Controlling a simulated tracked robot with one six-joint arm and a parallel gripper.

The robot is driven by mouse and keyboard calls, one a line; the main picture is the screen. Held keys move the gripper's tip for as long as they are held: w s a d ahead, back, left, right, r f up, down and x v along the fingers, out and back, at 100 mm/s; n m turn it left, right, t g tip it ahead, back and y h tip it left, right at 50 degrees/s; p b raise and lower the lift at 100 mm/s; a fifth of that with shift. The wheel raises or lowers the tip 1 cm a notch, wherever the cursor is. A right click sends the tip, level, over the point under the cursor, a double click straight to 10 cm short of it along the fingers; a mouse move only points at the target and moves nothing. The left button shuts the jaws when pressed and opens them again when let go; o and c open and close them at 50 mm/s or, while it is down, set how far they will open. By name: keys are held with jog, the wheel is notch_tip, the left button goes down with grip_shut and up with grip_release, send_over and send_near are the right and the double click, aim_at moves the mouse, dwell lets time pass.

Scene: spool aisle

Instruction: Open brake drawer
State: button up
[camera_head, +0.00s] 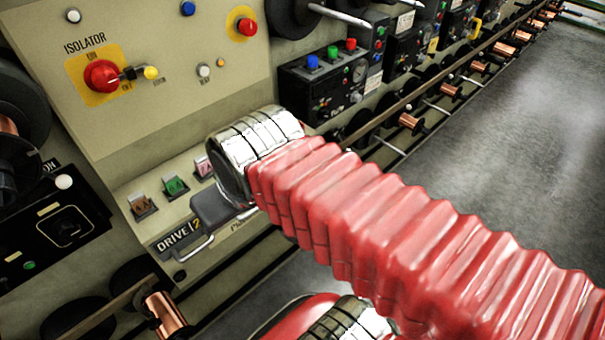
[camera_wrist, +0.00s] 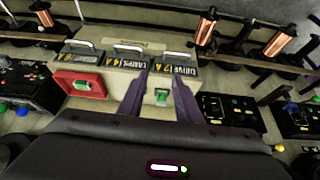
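A drawer bank on the beige cabinet shows upside down in the wrist view. Its rightmost drawer, marked DRIVE 2 (camera_wrist: 182,70), also shows in the head view (camera_head: 178,238) with a metal handle. The middle drawer is marked LAMPS 4 (camera_wrist: 128,62). The leftmost drawer (camera_wrist: 84,61) has a label too small to read surely; I cannot tell whether it is the brake drawer. All look shut. My gripper (camera_wrist: 161,76) is open and empty, its two purple fingers apart above the ledge near the DRIVE and LAMPS drawers. In the head view my arm hides the other drawers.
A red-framed part (camera_wrist: 81,85) and a green switch (camera_wrist: 162,97) sit on the ledge. A red isolator knob (camera_head: 102,76) is on the panel above. Copper spools (camera_head: 410,122) line the machines at right. The grey floor (camera_head: 520,120) there is clear.

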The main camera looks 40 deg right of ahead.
jog(key=shift+o, duration=0.5)
